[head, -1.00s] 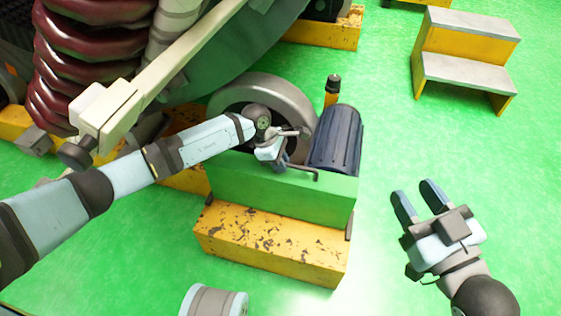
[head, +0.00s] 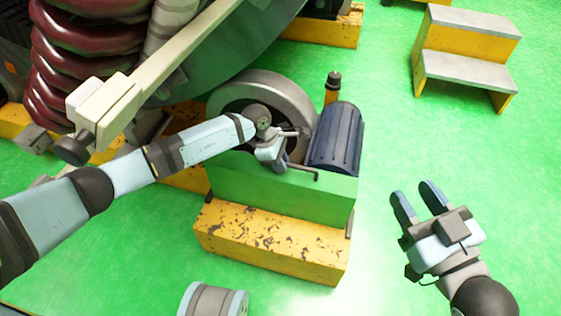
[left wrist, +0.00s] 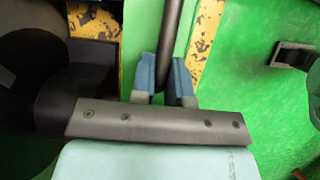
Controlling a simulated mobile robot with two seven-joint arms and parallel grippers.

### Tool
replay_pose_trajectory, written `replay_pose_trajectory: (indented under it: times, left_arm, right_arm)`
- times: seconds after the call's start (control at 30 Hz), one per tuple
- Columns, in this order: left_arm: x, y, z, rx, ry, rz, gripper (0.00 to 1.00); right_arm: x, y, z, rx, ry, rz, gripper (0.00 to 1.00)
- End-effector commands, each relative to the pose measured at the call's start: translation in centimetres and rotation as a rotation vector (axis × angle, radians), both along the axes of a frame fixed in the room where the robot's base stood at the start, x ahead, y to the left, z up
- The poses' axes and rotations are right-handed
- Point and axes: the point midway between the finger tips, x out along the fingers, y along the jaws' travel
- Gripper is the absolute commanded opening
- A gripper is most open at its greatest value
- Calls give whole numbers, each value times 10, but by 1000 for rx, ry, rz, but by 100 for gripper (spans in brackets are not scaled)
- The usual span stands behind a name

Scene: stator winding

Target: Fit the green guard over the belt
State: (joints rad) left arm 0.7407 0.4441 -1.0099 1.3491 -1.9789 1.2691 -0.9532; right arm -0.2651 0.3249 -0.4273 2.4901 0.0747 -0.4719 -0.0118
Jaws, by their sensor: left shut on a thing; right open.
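The green guard (head: 255,185) is a long box-like cover standing in front of a grey pulley wheel (head: 290,95) and a dark blue ribbed motor (head: 335,140), above a worn yellow base. A dark bar handle (head: 305,171) runs along its top. My left gripper (head: 284,160) is shut on this handle; in the left wrist view the dark bar (left wrist: 177,35) passes between the blue fingers (left wrist: 163,80). The belt is hidden, so I cannot tell how fully the guard covers it. My right gripper (head: 418,199) is open and empty, out to the right.
The yellow base (head: 270,242) is below the guard. Grey-topped yellow steps (head: 466,60) stand at the back right. A small yellow post with a black cap (head: 332,88) rises behind the motor. Dark red coils (head: 85,60) are at the upper left.

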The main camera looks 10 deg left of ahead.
Motion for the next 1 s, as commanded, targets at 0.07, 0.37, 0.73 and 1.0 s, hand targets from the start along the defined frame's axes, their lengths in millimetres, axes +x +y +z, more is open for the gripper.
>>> replay_pose_trajectory:
  times: [0.07,0.37,0.73,1.0]
  left_arm:
    - [1,-1,1,-2,-2,0,0]
    - [1,-1,-3,-3,-2,0,0]
    - [0,-1,-5,-2,-1,0,45]
    - [0,0,-7,0,1,0,45]
  right_arm:
    - [0,0,1,0,-2,0,43]
    - [2,0,4,0,-12,0,43]
    - [3,0,5,0,-13,0,43]
    - [1,0,1,-7,-11,-4,43]
